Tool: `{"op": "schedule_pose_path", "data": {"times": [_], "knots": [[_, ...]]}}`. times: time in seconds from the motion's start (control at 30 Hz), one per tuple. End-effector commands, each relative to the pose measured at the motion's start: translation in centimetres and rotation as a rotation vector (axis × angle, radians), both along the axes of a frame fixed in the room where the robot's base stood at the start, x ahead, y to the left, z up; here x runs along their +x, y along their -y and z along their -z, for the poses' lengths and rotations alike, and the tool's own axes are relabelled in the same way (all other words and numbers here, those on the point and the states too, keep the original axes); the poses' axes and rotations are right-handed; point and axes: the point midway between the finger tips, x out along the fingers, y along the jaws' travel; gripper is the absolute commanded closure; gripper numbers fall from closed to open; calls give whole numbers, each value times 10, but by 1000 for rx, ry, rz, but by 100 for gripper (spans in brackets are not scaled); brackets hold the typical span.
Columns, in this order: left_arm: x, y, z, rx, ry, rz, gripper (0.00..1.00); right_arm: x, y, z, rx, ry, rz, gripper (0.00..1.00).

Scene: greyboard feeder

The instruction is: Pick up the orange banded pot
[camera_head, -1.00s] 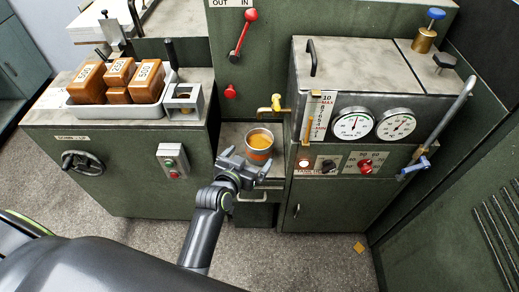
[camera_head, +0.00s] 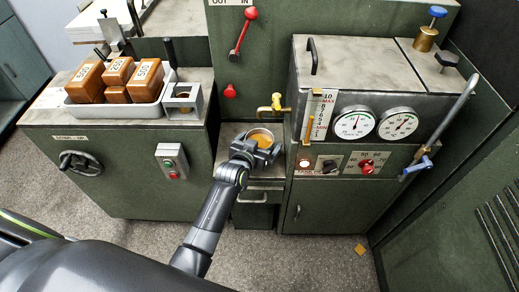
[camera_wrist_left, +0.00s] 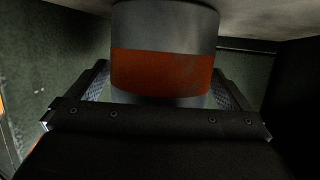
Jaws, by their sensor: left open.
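The orange banded pot (camera_head: 261,134) stands on a small shelf in the recess between the two green cabinets, under a yellow tap. Its open top shows orange-brown contents. My left gripper (camera_head: 257,150) is at the near side of the pot and hides most of its body. In the left wrist view the grey pot with its orange band (camera_wrist_left: 162,72) stands upright between the open fingers of my left gripper (camera_wrist_left: 165,92), one finger on each side. I cannot tell whether the fingers touch it. My right gripper is not in view.
The yellow tap (camera_head: 274,106) hangs just above and behind the pot. The left cabinet (camera_head: 120,160) and the gauge cabinet (camera_head: 335,205) flank the recess closely. A drawer handle (camera_head: 252,198) sits below the shelf. A tray (camera_head: 117,111) of brown weights stands on the left.

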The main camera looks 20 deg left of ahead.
Motion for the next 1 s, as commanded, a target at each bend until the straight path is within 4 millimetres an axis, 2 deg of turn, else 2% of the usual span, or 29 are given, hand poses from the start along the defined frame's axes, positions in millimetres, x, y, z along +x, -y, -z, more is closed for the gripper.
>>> {"op": "schedule_pose_path", "data": {"times": [0.1,0.63,1.0], "knots": [[0,0,0,0,0,0,0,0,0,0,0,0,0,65],[0,0,-2,-1,5,0,69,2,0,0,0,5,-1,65],[-2,-2,-8,-1,5,0,70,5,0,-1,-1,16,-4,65]]}}
